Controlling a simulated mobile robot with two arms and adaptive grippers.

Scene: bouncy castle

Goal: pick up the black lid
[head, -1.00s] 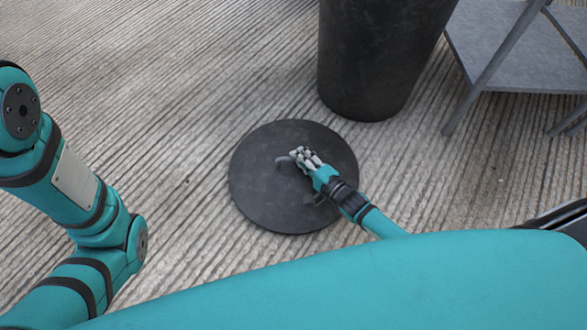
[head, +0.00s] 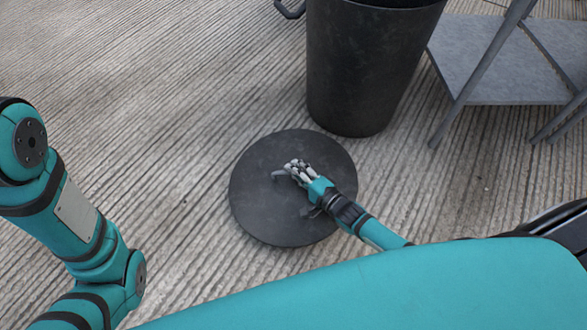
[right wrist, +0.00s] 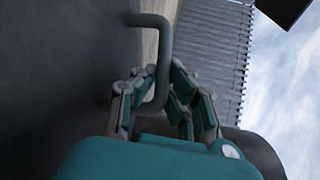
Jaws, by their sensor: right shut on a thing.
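The black lid (head: 260,205) is a round dark disc in the middle of the head view, in front of the black bin. My right gripper (head: 291,170) is over the lid's middle. In the right wrist view my right gripper (right wrist: 158,85) is shut on the lid's bent grey handle (right wrist: 163,40), and the lid's dark face (right wrist: 60,80) fills the left side. Whether the lid touches the ground is hard to tell. My left arm shows at the left of the head view; its gripper is out of sight.
A tall black bin (head: 355,80) stands just behind the lid. A grey metal shelf stand (head: 490,60) is at the top right. A dark handle-like piece (head: 290,8) shows at the top edge. The ribbed ground (head: 150,100) to the left is clear.

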